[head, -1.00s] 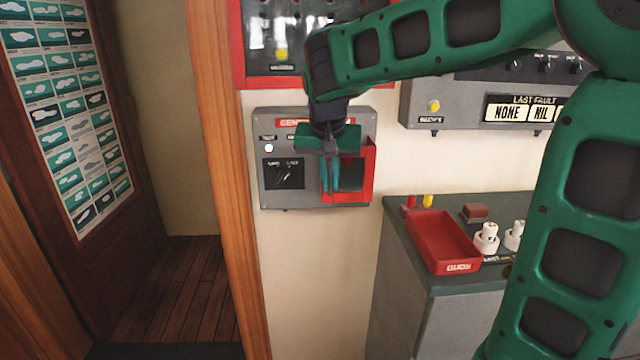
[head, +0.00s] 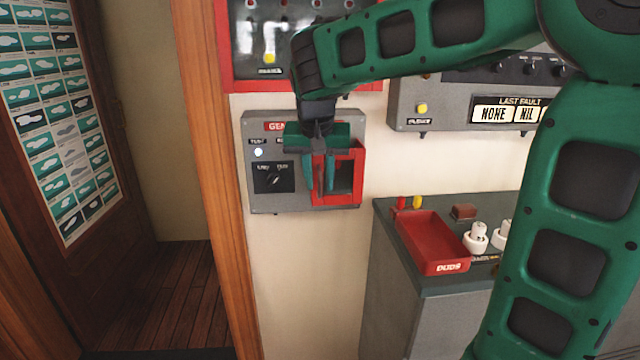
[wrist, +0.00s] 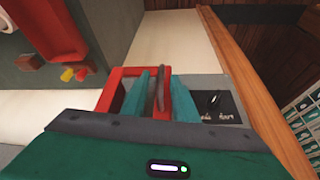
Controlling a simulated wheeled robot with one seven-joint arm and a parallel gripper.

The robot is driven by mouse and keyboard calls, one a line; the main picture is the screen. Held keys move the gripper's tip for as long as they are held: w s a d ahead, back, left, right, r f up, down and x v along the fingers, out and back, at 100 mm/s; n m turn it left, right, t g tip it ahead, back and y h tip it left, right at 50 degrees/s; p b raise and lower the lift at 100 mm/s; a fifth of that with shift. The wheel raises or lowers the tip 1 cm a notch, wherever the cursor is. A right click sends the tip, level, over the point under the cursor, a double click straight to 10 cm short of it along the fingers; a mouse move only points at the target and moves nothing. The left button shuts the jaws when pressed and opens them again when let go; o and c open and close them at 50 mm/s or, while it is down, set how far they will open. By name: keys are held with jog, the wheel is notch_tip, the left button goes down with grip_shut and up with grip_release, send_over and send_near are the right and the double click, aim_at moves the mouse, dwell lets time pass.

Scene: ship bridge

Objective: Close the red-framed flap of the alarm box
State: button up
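The grey alarm box (head: 285,203) hangs on the wall, its red label partly covered by my gripper. A red frame (head: 357,172) with a dark middle shows at its right side. The red frame also shows in the wrist view (wrist: 107,92). My gripper (head: 319,186) is in front of the box at the frame's left part, pointing down in the head view. In the wrist view its two teal fingers (wrist: 161,76) stand apart, with a thin reddish-grey edge between them, apparently part of the flap. I cannot tell whether either finger touches it. The flap's exact angle is hidden.
A dark switch plate (head: 273,178) and a lit white lamp (head: 258,152) are on the box's left. A red-framed panel (head: 300,87) is above. A grey fault panel (head: 408,110) is to the right. Below right, a counter (head: 400,225) carries a red tray (head: 437,245). A wooden post (head: 205,150) stands left.

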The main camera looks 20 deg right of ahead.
jog(key=v, duration=0.9)
jog(key=shift+r, duration=0.35)
jog(key=s+d+f+g, duration=0.2)
jog(key=s+d+f, duration=0.7)
jog(key=s+d, duration=0.25)
jog(key=s+f+g+y, duration=0.1)
jog(key=s+f, duration=0.5)
jog(key=s, duration=0.2)
jog(key=s+d+f+g+y, duration=0.1)
jog(key=s+f, duration=0.5)
jog(key=s, duration=0.3)
jog(key=shift+d+y, duration=0.2)
jog(key=shift+y, duration=0.1)
jog(key=shift+s, duration=0.1)
